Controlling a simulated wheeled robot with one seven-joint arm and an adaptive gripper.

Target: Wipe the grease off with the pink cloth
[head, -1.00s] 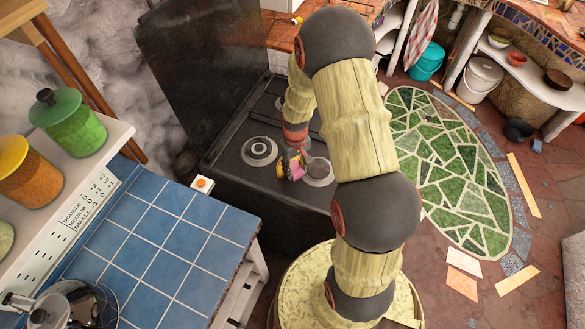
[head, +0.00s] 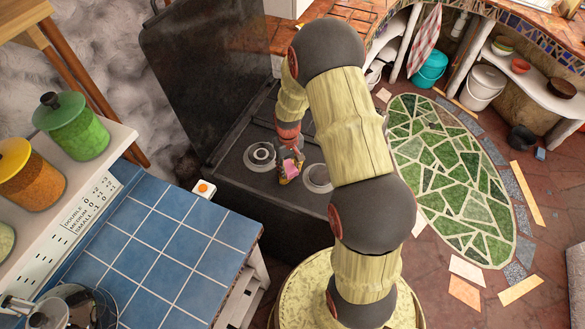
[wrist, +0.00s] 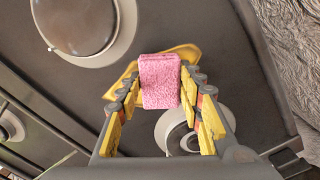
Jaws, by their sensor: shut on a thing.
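My gripper (wrist: 160,88) is shut on the folded pink cloth (wrist: 159,72), which sticks out between the yellow-padded fingers in the wrist view. In the head view my gripper (head: 288,172) and a bit of the cloth (head: 283,170) are low over the dark stove top, between two burners. A glossy yellow patch (wrist: 186,50), which looks like the grease, shows on the stove top in the wrist view, partly hidden by the cloth and fingers. I cannot tell whether the cloth touches it. The patch is not clear in the head view.
The stove (head: 232,178) has a round burner (head: 260,155) left of my gripper and another (head: 318,178) to its right. Its raised dark lid (head: 195,75) stands behind.

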